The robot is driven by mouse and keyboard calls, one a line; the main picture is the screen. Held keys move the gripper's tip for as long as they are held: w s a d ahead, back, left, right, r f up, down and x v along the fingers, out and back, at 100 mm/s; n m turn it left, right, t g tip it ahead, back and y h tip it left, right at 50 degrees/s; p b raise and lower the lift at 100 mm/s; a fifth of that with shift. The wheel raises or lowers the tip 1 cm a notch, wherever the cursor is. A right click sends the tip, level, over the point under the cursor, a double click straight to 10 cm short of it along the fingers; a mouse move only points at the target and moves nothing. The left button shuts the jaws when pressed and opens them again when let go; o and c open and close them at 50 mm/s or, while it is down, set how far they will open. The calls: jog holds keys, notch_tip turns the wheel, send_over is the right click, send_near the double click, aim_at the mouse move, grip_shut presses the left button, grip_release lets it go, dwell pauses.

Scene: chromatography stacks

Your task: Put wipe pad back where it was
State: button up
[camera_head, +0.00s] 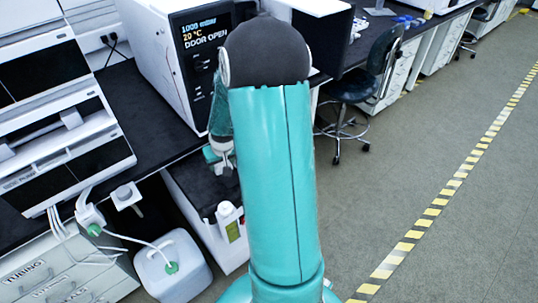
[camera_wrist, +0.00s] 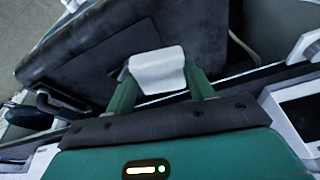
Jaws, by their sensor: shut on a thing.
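The wipe pad (camera_wrist: 158,68) is a small white folded piece in the wrist view. My gripper (camera_wrist: 160,78) has its two green fingers on either side of the pad and is shut on it. Beyond the pad lies a dark surface; I cannot tell whether the pad touches it. In the head view my gripper (camera_head: 219,157) is low beside the dark bench, over a low dark-topped cabinet (camera_head: 192,183). My arm hides part of this area, and I cannot make out the pad there.
A white instrument reading "DOOR OPEN" (camera_head: 160,60) stands on the dark bench (camera_head: 140,105). A large white jug (camera_head: 172,268) with tubing is at lower left. A chair (camera_head: 365,80) stands behind; the right floor is clear.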

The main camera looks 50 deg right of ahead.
jog(key=s+d+r+m+h, duration=0.1)
jog(key=s+d+r+m, duration=0.15)
jog(key=s+d, duration=0.75)
jog(key=w+d+f, duration=0.2)
jog(key=d+f, duration=0.1)
jog(key=w+d+f, duration=0.2)
jog(key=d+f, duration=0.1)
jog(key=d, duration=0.1)
jog(key=w+d+f, duration=0.2)
jog(key=d+f, duration=0.1)
jog(key=d, duration=0.1)
jog(key=shift+w, duration=0.2)
jog(key=shift+w+d+f, duration=0.15)
jog(key=shift+d+f, duration=0.2)
jog(key=shift+f, duration=1.55)
jog(key=shift+f, duration=0.15)
jog(key=o, duration=0.9)
jog(key=shift+o, duration=0.2)
